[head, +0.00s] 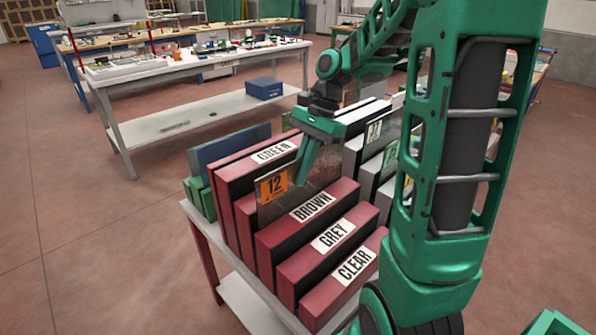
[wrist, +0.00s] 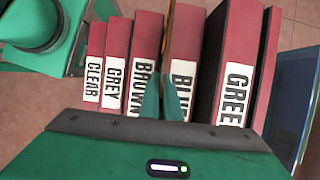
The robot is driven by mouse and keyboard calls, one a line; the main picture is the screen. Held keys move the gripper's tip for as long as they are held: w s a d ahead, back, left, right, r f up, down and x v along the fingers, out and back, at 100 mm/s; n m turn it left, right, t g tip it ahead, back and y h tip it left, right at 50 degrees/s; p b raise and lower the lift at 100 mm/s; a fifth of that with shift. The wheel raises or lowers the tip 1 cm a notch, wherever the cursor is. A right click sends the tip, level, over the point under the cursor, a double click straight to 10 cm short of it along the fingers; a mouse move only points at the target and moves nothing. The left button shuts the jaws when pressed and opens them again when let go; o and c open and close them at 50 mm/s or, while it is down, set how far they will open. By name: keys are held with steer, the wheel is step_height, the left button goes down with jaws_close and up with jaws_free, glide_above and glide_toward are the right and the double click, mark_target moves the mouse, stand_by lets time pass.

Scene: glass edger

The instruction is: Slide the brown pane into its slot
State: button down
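The brown pane (head: 325,171) is a dark, see-through sheet with an orange "12" label on its near end. It stands upright between the red BROWN block (head: 306,218) and the red block behind it. Its upper part shows above the BROWN block, and its lower edge is hidden. My gripper (head: 305,165) reaches down onto the pane's top edge with its fingers closed on it. In the wrist view, the fingers (wrist: 162,98) are close together, and the pane shows as a thin orange-brown strip (wrist: 170,18) between the BROWN and BLUE blocks.
Red blocks labelled GREY (head: 330,240), CLEAR (head: 345,285) and GREEN (head: 262,160) stand beside it on the rack table. A blue pane (head: 228,147) stands at the left end. White blocks (head: 365,145) stand behind. A workbench (head: 185,65) is farther back, with open floor at left.

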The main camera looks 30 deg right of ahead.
steer(key=c, duration=1.9)
jaws_free()
steer(key=shift+f, duration=0.1)
steer(key=v, duration=1)
steer(key=shift+w+d+r, duration=0.1)
steer(key=shift+r, duration=0.25)
